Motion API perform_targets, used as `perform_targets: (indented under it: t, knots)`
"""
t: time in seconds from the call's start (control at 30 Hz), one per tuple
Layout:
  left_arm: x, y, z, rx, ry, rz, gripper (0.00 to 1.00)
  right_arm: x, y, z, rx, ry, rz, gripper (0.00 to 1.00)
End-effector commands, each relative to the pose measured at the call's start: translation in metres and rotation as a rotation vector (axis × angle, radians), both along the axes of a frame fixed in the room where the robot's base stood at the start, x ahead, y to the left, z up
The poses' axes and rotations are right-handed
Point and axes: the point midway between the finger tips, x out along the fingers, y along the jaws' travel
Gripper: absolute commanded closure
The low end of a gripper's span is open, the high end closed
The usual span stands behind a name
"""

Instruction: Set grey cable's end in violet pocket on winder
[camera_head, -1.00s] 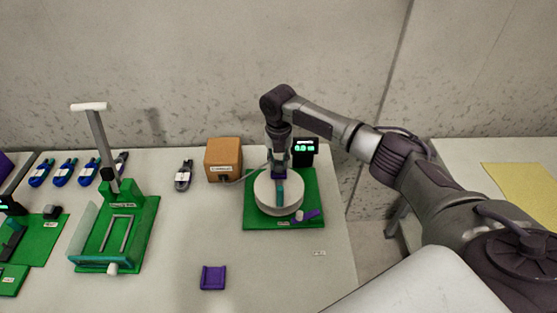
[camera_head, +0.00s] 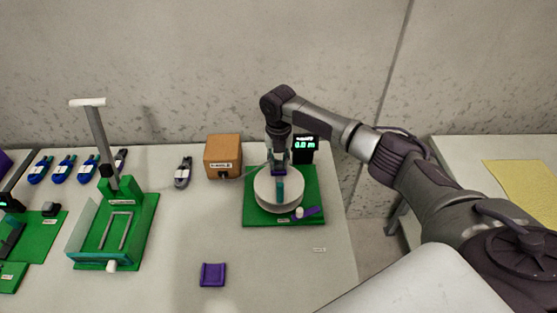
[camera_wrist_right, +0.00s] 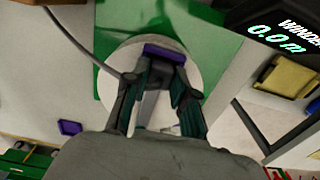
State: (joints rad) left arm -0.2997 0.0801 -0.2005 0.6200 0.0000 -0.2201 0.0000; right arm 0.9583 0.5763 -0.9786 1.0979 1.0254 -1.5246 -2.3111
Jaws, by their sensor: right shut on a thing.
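The winder is a white drum (camera_head: 266,198) on a green base (camera_head: 312,180), with a violet-tipped crank (camera_head: 306,212) at its front. The violet pocket (camera_wrist_right: 163,53) shows just beyond my fingertips in the right wrist view, over the drum. The grey cable (camera_head: 250,172) runs from the brown box (camera_head: 222,155) to my right gripper (camera_head: 279,166); it also shows in the right wrist view (camera_wrist_right: 82,47). My right gripper is low over the drum's back part and shut on the cable's end, which is mostly hidden between the fingers. My left gripper is out of view.
A display (camera_head: 304,146) reading 0.0 m stands behind the winder. A violet holder (camera_head: 212,274) lies at the table's front. A green press-like stand (camera_head: 115,225) is left, with several blue and grey cable bundles (camera_head: 64,169) behind. The table between stand and winder is mostly clear.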

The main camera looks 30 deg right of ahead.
Motion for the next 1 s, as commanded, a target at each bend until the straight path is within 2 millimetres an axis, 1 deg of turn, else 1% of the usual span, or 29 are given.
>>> perform_targets:
  t: [0.13, 0.17, 0.3, 0.33, 0.67, 1.0]
  knots:
    - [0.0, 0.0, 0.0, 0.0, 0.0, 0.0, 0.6, 0.0, 0.0, 0.0, 0.0, 0.0, 0.0, 0.95]
    - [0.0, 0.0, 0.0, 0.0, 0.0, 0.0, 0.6, 0.0, 0.0, 0.0, 0.0, 0.0, 0.0, 0.71]
    - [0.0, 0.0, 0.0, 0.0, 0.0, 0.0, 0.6, 0.0, 0.0, 0.0, 0.0, 0.0, 0.0, 0.47]
    - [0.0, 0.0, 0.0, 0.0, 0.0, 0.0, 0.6, 0.0, 0.0, 0.0, 0.0, 0.0, 0.0, 0.45]
    - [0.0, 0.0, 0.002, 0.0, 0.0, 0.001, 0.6, 0.0, 0.0, 0.002, 0.0, 0.0, 0.0, 0.45]
    - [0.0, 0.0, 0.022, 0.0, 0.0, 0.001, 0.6, 0.0, 0.0, 0.024, 0.0, 0.0, 0.0, 0.45]
